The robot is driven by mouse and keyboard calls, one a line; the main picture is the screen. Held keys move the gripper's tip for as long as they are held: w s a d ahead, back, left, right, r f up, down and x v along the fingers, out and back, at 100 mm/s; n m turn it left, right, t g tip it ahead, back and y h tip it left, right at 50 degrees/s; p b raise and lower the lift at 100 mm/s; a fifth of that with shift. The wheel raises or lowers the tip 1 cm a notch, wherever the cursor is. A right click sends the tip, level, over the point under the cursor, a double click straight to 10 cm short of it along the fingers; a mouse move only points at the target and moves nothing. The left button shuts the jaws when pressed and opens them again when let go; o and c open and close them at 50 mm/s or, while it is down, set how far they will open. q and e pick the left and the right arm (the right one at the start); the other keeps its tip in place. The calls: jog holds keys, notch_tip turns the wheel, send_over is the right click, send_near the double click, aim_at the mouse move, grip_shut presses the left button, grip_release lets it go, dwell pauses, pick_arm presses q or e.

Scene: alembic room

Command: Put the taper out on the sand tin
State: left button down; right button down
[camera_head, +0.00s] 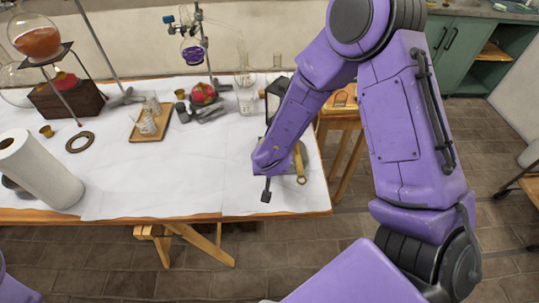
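My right arm comes in from the right, and its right gripper (266,190) is low over the front right part of the white-covered table. One dark fingertip shows; the arm hides the rest, so its opening and any hold cannot be told. A brass-coloured piece with a ringed end (300,168) shows just right of the gripper; whether it lies on the table or touches the gripper is unclear. I cannot make out a taper or a flame. No sand tin is clearly recognisable; a small brass cup (47,131) stands at the left. My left gripper is out of view.
A wooden tray (137,136) holds small pale items. Glassware (245,75), a flask stand (66,88) and a dark lantern-like frame (273,97), partly behind my arm, stand farther back. The table's front middle is clear.

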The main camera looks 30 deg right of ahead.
jog(key=shift+w+f, duration=0.1)
jog(key=shift+w, duration=0.05)
jog(key=shift+s, duration=0.3)
jog(key=shift+a+f, duration=0.1)
jog(key=c, duration=0.8)
grip_release()
jog(key=p+v, duration=0.3)
jog(key=v, duration=0.7)
jog(key=shift+r+p, duration=0.25)
jog(key=shift+p, duration=0.15)
jog(key=shift+s+a, duration=0.1)
